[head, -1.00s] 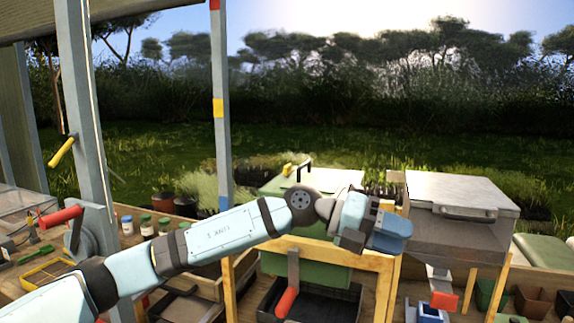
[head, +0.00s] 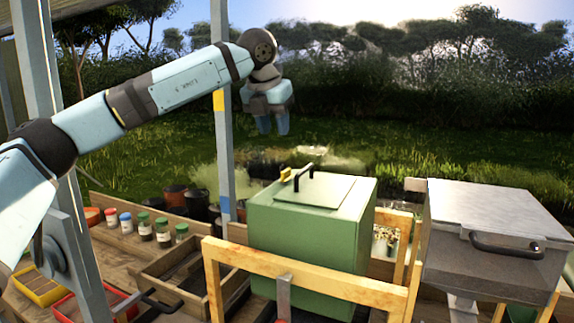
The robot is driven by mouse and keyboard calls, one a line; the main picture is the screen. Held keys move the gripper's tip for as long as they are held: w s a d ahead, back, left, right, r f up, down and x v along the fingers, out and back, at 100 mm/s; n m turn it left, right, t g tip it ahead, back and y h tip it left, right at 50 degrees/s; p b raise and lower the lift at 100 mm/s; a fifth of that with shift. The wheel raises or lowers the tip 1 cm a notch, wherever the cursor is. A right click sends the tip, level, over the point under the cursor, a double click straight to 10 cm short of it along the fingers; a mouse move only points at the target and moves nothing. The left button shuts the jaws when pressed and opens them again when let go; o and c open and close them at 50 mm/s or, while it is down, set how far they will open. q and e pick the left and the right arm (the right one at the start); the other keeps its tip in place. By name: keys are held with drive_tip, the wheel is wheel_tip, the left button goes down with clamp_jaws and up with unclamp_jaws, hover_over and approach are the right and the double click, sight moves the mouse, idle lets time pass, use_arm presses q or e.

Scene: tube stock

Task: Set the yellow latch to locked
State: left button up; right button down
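The small yellow latch (head: 286,174) sits on top of the green box (head: 308,233), at the left edge of its lid (head: 314,191). A black handle (head: 303,171) stands just right of it. The latch is too small here to tell its setting. My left gripper (head: 273,132) is in the air above the box in the picture, fingers pointing down. A narrow gap shows between its two fingers, and nothing is between them. It is apart from the latch. My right gripper is not in view.
A wooden frame (head: 308,268) stands in front of the green box. A grey metal box (head: 490,240) with a dark handle is at right. A grey post (head: 221,130) rises left of my gripper. Lidded jars (head: 145,226) and wooden trays (head: 172,279) fill the left bench.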

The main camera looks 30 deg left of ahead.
sight(285, 170)
use_arm(q)
drive_tip(key=p+x, duration=0.2)
drive_tip(key=x, duration=0.8)
drive_tip(key=shift+w+f, duration=0.25)
drive_tip(key=shift+f, duration=0.05)
drive_tip(key=shift+w+f, duration=0.1)
drive_tip(key=shift+f, duration=0.2)
drive_tip(key=shift+w+f, duration=0.35)
drive_tip(key=shift+f, duration=0.25)
drive_tip(key=shift+a, duration=0.1)
drive_tip(key=shift+s+r, duration=0.1)
clamp_jaws()
